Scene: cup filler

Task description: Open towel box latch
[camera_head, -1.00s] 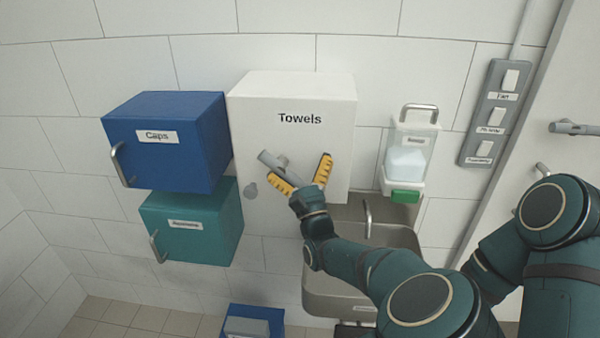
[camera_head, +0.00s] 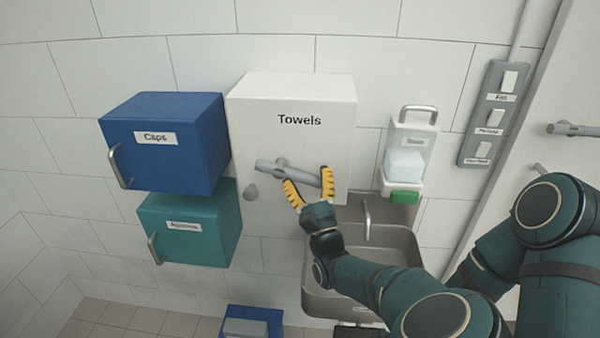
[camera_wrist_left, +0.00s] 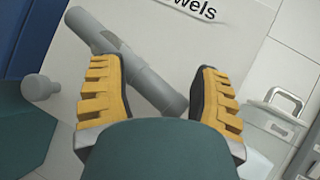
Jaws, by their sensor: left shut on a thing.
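The white towel box (camera_head: 290,100), labelled "Towels", hangs on the tiled wall with its front door closed. A grey bar-shaped latch handle (camera_head: 268,167) sits on its front, tilted slightly down to the right. My left gripper (camera_head: 306,178) has its yellow fingers on either side of the handle's right end and is shut on it. In the left wrist view the latch handle (camera_wrist_left: 130,65) runs diagonally between the fingers of the gripper (camera_wrist_left: 160,95), its end close to the right finger. My right gripper is not in view.
A round grey knob (camera_head: 250,191) is at the box's left edge. A blue "Caps" box (camera_head: 190,120) and a teal box (camera_head: 210,215) hang to the left. A soap dispenser (camera_head: 408,160) is to the right, above a sink (camera_head: 400,245). A switch panel (camera_head: 490,115) is farther right.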

